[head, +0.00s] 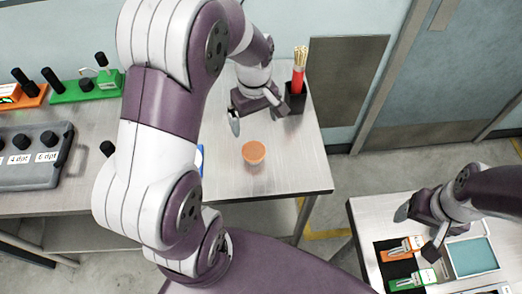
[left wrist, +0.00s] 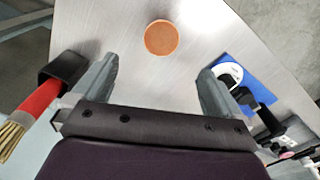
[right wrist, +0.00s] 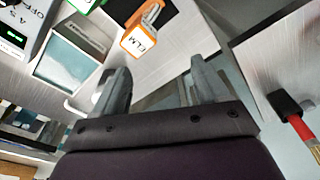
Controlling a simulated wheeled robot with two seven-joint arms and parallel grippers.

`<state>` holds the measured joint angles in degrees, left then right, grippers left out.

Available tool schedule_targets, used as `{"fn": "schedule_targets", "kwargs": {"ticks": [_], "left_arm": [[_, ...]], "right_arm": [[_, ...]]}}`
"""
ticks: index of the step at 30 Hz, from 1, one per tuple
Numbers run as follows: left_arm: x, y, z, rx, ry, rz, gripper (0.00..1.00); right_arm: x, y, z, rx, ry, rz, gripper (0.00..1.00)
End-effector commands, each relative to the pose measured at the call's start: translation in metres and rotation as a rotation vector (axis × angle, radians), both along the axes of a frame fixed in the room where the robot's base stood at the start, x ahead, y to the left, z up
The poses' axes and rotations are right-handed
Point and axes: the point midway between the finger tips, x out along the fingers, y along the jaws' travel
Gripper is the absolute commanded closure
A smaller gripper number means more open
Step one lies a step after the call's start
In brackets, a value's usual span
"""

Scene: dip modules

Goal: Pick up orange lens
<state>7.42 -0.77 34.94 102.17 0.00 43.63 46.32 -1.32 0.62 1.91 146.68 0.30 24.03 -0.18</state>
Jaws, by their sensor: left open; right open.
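The orange lens (head: 254,152) looks like a short cup with an orange top and stands on the metal table near its right end. In the left wrist view the orange lens (left wrist: 161,37) is a round orange disc beyond the gap between my fingers. My left gripper (head: 260,112) is open and empty, above the table behind the lens and apart from it; its fingers also show in the left wrist view (left wrist: 155,85). My right gripper (head: 418,230) is open and empty over the right-hand table, far from the lens; its fingers show in the right wrist view (right wrist: 155,88).
A black holder (head: 295,98) with a red handle (head: 298,78) stands behind the lens, close to my left gripper. A blue and white item (left wrist: 245,85) lies left of the lens in the head view. The right table holds an orange module (head: 402,248), a green module (head: 412,281) and a teal-bottomed tray (head: 473,256).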

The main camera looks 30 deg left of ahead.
Motion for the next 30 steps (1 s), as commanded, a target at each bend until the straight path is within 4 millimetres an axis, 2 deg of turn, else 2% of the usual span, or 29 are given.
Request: {"fn": "schedule_targets", "kwargs": {"ticks": [7, 14, 19, 22, 28, 30], "left_arm": [[-0.001, 0.000, -0.052, -0.001, 0.006, 0.007, 0.00], [0.000, 0.002, -0.082, -0.001, 0.004, 0.006, 0.00], [0.001, 0.004, -0.114, -0.001, 0.004, 0.005, 0.00], [0.001, 0.004, -0.123, 0.000, 0.001, 0.005, 0.00], [0.001, 0.004, -0.124, 0.000, 0.000, 0.005, 0.00], [0.001, 0.004, -0.124, 0.000, 0.000, 0.005, 0.23]], "right_arm": [[0.000, 0.000, 0.007, 0.000, 0.000, 0.000, 0.26], [0.000, 0.000, 0.014, 0.000, 0.000, 0.000, 0.26], [0.000, 0.000, 0.021, 0.000, -0.001, 0.000, 0.26], [0.000, 0.000, 0.022, 0.000, 0.000, 0.000, 0.26], [0.000, 0.000, 0.021, 0.000, 0.000, 0.000, 0.26], [0.000, 0.000, 0.021, 0.000, 0.000, 0.000, 0.26]]}}
